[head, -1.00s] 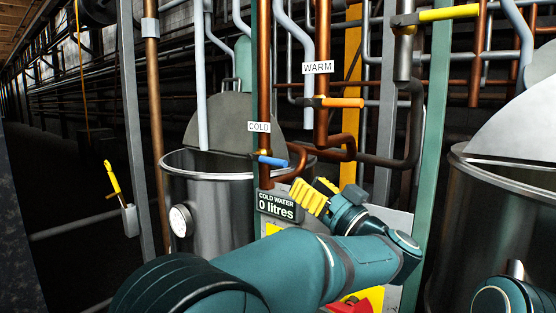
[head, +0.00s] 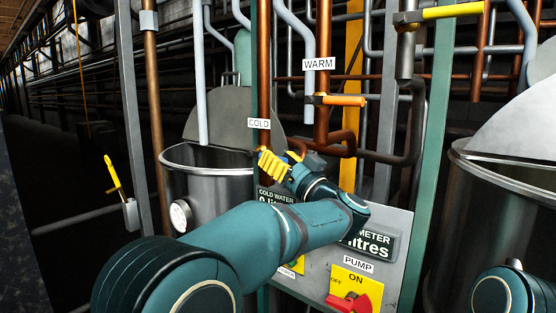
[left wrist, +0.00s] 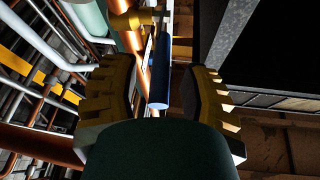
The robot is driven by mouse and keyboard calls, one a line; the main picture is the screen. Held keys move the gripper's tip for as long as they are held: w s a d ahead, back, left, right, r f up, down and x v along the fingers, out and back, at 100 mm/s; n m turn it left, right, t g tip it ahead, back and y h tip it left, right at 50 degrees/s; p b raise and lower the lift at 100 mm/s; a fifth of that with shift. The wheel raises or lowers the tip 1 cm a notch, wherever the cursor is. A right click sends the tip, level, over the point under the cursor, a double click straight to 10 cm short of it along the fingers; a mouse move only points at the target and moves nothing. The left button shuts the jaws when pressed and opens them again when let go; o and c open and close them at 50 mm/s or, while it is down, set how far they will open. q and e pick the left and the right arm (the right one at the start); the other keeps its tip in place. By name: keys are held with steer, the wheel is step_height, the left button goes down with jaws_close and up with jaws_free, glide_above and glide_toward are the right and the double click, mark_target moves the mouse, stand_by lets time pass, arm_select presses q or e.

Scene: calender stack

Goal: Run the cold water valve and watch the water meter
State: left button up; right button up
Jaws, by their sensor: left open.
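My left gripper (head: 274,166), with yellow ribbed fingers, is open at the cold water valve, just below the COLD label (head: 259,124). In the left wrist view the valve's blue handle (left wrist: 161,75) lies between the two open fingers, with a gap on each side. In the head view the gripper hides most of that handle. The cold water meter (head: 272,196) is below the gripper, and my left arm covers part of its reading. My right gripper is not in view.
The WARM valve with an orange handle (head: 344,100) is up and to the right. A grey panel carries a second meter (head: 370,243), partly covered by my arm, and a red pump switch (head: 349,304). Steel tanks stand left (head: 216,190) and right (head: 500,190). Pipes crowd the back.

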arm_select(q)
jaws_close()
step_height(320, 180, up, 2)
steer(key=g+h+p, duration=0.1)
steer(key=p, duration=0.2)
steer(key=shift+p, duration=0.3)
steer(key=shift+a+r+n+g+h+p, duration=0.15)
steer(key=shift+r+n+g+h+p, duration=0.15)
steer(key=shift+r+g, duration=0.15)
steer(key=shift+w+a+r+g+h, duration=0.2)
steer(key=shift+r+g+h, duration=0.15)
steer(key=shift+g+h, duration=0.3)
steer(key=shift+w+a+r+g+h, duration=0.1)
steer(key=shift+r+g+h, duration=0.2)
steer(key=shift+g+h, duration=0.2)
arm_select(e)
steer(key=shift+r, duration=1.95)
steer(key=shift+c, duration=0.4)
